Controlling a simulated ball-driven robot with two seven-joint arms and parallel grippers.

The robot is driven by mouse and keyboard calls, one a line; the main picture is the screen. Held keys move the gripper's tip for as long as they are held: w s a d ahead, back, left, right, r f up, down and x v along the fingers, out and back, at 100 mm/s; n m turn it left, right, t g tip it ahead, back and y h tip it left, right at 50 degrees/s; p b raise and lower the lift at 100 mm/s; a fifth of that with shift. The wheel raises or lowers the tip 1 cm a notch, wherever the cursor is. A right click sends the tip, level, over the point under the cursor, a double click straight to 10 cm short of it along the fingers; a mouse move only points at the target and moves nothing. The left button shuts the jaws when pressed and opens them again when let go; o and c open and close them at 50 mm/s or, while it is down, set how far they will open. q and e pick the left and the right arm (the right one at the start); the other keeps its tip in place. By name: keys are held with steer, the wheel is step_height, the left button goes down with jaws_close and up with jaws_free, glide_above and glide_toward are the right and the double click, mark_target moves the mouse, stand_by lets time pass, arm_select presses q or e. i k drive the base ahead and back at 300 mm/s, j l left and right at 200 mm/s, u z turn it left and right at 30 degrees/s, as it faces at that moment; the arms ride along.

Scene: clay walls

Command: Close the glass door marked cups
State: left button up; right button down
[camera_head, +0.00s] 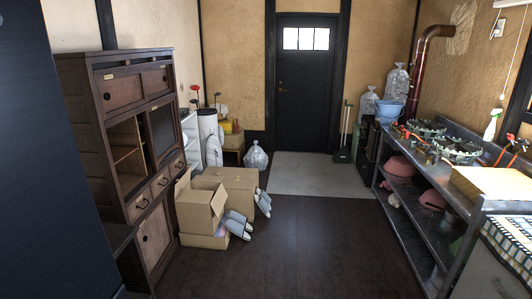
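A dark wooden cabinet (87,130) stands on the left against the clay wall. In its middle section a dark glass door (162,128) covers the right half. The left half is an open compartment (124,152), and its inner shelves show. Small pale labels sit on the upper wooden doors (120,93) and near the glass door; they are too small to read, so I cannot tell which marks cups. Neither of my grippers is in view.
Open cardboard boxes (206,204) and grey slippers (238,224) lie on the floor right of the cabinet. A large dark panel (40,160) fills the left foreground. A metal kitchen counter (424,196) runs along the right. The dark floor (310,235) between is clear.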

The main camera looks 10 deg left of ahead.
mark_target(161, 126)
steer(key=i+u, duration=0.2)
steer(key=i, duration=0.25)
steer(key=i+u, duration=0.15)
steer(key=i, duration=0.35)
steer(key=i+u, duration=0.2)
steer(key=i, duration=0.25)
steer(key=i+l+u, duration=0.2)
steer(key=i, duration=0.3)
steer(key=i+l+u, duration=0.2)
steer(key=i, duration=0.25)
